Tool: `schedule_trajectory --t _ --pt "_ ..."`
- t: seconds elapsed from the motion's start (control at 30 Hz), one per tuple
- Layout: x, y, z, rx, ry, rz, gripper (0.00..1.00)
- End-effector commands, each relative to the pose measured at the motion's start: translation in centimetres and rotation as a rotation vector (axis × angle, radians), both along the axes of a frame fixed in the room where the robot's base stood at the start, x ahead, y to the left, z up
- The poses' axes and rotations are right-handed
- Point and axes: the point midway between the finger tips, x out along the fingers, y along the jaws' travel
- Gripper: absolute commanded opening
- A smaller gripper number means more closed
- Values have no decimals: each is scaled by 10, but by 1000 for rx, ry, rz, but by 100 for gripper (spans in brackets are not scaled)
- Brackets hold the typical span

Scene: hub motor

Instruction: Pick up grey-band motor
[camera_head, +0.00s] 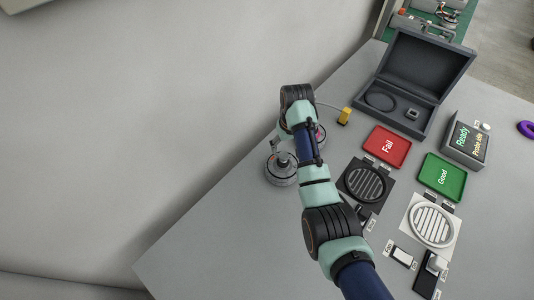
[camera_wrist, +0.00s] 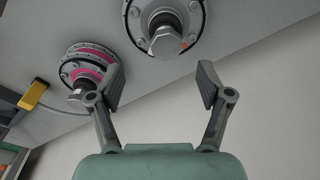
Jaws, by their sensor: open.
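The grey-band motor (camera_head: 282,174) stands on the grey table at the left of my arm in the head view. In the wrist view the grey-band motor (camera_wrist: 193,22) is at the top centre, with its shaft towards me and its outer edge cut off. A pink-band motor (camera_head: 321,130) is partly hidden behind my arm; it also shows at the left in the wrist view (camera_wrist: 93,55). My gripper (camera_wrist: 160,82) is open and empty, its fingers spread below the grey-band motor in the picture. It looks close to that motor's shaft, but the fingers are not around it.
A yellow block (camera_head: 344,116) with a cable lies behind the motors. Red Fail (camera_head: 387,146) and green Good (camera_head: 442,177) trays, black (camera_head: 350,197) and white (camera_head: 447,243) fixtures and an open case (camera_head: 437,65) stand to the right. The table left of the grey-band motor is clear.

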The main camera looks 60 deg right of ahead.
Motion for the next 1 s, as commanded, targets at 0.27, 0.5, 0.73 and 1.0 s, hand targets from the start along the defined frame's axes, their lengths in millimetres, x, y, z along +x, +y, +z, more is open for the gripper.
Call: schedule_trajectory --t 0.27,0.5,0.73,1.0 --pt "3 -1 -26 0 0 1 78" --pt "7 2 -55 0 1 2 78" --pt "10 1 -77 -1 -1 1 78" --pt "10 1 -77 -1 -1 1 63"
